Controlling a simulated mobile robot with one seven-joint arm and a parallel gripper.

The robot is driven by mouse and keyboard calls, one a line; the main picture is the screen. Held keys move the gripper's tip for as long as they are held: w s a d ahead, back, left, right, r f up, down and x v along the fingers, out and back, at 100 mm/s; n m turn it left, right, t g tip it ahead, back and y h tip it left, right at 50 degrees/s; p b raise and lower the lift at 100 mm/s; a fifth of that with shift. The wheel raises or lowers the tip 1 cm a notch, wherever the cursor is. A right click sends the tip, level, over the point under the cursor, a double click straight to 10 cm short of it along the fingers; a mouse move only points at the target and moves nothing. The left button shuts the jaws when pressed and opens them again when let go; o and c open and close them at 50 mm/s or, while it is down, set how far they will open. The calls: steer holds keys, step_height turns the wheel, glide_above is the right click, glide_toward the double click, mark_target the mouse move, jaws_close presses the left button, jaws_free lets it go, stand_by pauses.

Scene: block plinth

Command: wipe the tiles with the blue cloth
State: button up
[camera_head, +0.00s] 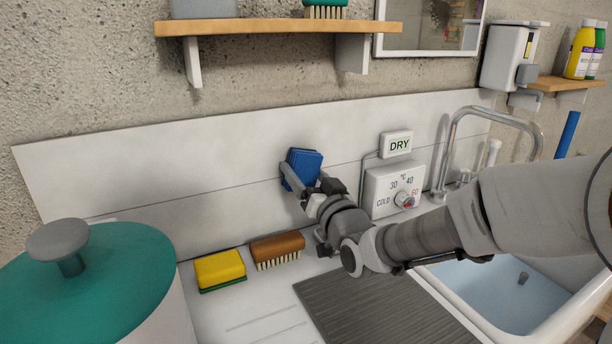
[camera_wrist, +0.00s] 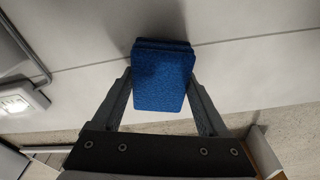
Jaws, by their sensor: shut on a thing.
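The blue cloth (camera_head: 303,166) is a small folded pad held up at the white tiles (camera_head: 200,178) behind the counter. My gripper (camera_head: 312,182) is shut on it, one finger at each side. In the wrist view the cloth (camera_wrist: 162,80) sits between the two fingertips of my gripper (camera_wrist: 160,95), with the white tiles (camera_wrist: 240,60) right behind it. The cloth looks to be at or very near the tile face; I cannot tell whether it touches. A thin horizontal joint crosses the tiles behind the cloth.
A yellow sponge (camera_head: 219,269) and a brown brush (camera_head: 277,248) lie on the counter below. A teal-lidded pot (camera_head: 100,280) stands front left. A DRY sign (camera_head: 397,144), temperature dial (camera_head: 393,189), tap (camera_head: 451,140) and sink (camera_head: 510,290) are right. A wooden shelf (camera_head: 270,27) hangs above.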

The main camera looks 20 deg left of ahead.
mark_target(320, 168)
steer(key=shift+w+a, duration=0.35)
steer(key=shift+a, duration=0.15)
steer(key=shift+d, duration=0.1)
steer(key=w+d, duration=0.1)
steer(key=w+d+b, duration=0.1)
steer(key=w, duration=0.1)
steer(key=shift+d+f, duration=0.1)
steer(key=shift+d, duration=0.15)
steer(key=shift+a, duration=0.1)
